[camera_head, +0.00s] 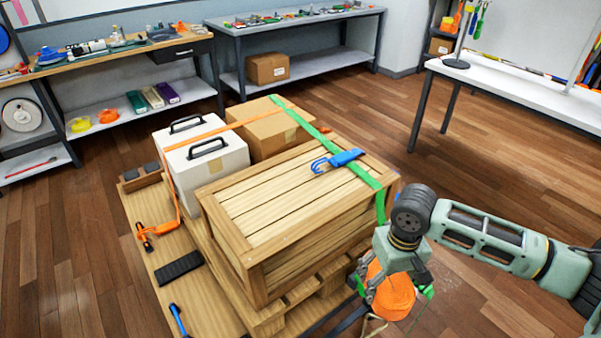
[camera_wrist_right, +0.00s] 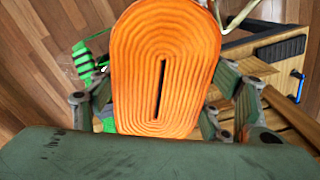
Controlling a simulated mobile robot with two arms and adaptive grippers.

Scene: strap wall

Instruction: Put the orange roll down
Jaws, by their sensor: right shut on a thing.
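The orange roll (camera_head: 391,292) is a coiled strap in my right gripper (camera_head: 372,290), at the right front corner of the loaded pallet. The right gripper is shut on the roll and points down. In the right wrist view the roll (camera_wrist_right: 165,65) fills the middle, with a finger on each side of it. A loose strap end trails from the roll. Whether the roll touches anything below cannot be told. My left gripper is in neither view.
A wooden crate (camera_head: 285,215), a white case (camera_head: 200,155) and a cardboard box (camera_head: 270,130) stand on the pallet. A green strap (camera_head: 335,152) and an orange strap (camera_head: 171,190) cross them. A white table (camera_head: 520,90) stands at the right, with clear wooden floor before it.

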